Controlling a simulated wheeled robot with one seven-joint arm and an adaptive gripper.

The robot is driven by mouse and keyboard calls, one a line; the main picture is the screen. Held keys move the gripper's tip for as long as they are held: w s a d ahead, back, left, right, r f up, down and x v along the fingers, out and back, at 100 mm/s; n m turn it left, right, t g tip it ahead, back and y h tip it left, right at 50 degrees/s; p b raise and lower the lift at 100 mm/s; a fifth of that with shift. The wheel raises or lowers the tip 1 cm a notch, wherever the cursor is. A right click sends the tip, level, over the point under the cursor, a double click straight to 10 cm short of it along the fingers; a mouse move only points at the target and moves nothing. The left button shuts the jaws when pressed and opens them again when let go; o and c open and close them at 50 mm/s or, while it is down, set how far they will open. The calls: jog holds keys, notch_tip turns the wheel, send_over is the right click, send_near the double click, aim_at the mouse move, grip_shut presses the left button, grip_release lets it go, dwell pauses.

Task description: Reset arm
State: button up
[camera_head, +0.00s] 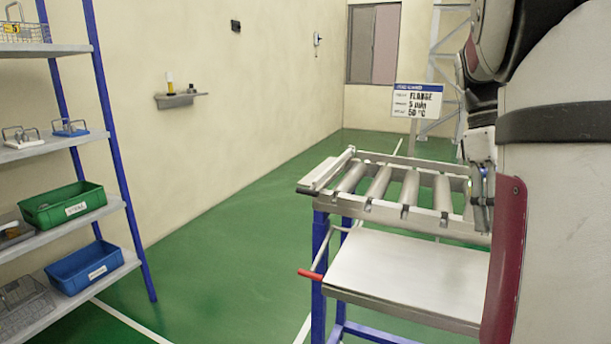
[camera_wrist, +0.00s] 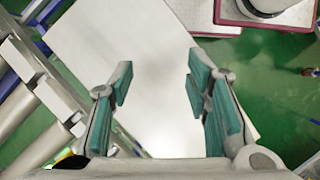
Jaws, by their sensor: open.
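My gripper (camera_wrist: 158,85) is open and empty in the wrist view, its two teal-padded fingers spread apart. It points down over the white shelf plate (camera_wrist: 130,40) of the roller stand, with nothing between the fingers. In the head view my arm fills the right side, and my gripper (camera_head: 481,195) hangs at the right end of the roller stand (camera_head: 400,205), partly hidden by my own arm. The white lower plate (camera_head: 400,270) of the stand is bare where it shows.
A sign (camera_head: 417,101) stands behind the rollers. A rack at left holds a green bin (camera_head: 62,207), a blue bin (camera_head: 85,270) and wire baskets. A red handle (camera_head: 310,274) sticks out from the stand. The green floor between rack and stand is clear.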

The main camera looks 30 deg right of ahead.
jog(key=s+a+f+t, duration=0.2)
jog(key=s+a+f, duration=0.1)
jog(key=a, duration=0.7)
jog(key=s+a+f+t, duration=0.2)
jog(key=s+a+f, duration=0.15)
jog(key=a, duration=0.65)
jog(key=s+a+f+t, duration=0.2)
jog(key=s+a, duration=0.1)
jog(key=a, duration=0.7)
notch_tip(320, 180, up, 16)
jog(key=t+p, duration=0.2)
jog(key=p, duration=1.2)
jog(key=shift+d, duration=0.15)
